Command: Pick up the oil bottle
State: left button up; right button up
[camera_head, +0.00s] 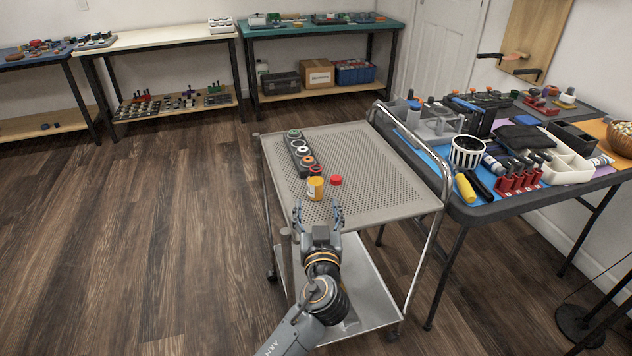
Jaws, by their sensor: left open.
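A small yellow-orange container (316,189) with a pale top stands on the perforated top of the metal cart (385,205), near its middle. A small red-topped item (336,180) is just to its right. Either could be the oil bottle; I cannot tell which from this view. My left gripper (319,210) is open and empty at the cart's near edge, its fingers pointing toward the yellow container, just short of it. My right gripper is not in view.
A dark strip holding several round parts (298,150) lies on the cart behind the containers. The cart's right side is bare. A crowded table (462,215) with a white-and-black striped cup (467,152) stands close to the cart's right. Open wooden floor (150,230) lies left.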

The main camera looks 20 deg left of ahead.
aim_at(316, 187)
pick_arm(q)
jog(key=shift+x, duration=0.95)
jog(key=x, duration=0.4)
jog(key=shift+w+r+p, duration=0.1)
jog(key=shift+w+p, duration=0.05)
jog(key=shift+p, duration=0.15)
jog(key=shift+w+a, duration=0.15)
jog(key=shift+w, duration=0.35)
jog(key=c, duration=1.3)
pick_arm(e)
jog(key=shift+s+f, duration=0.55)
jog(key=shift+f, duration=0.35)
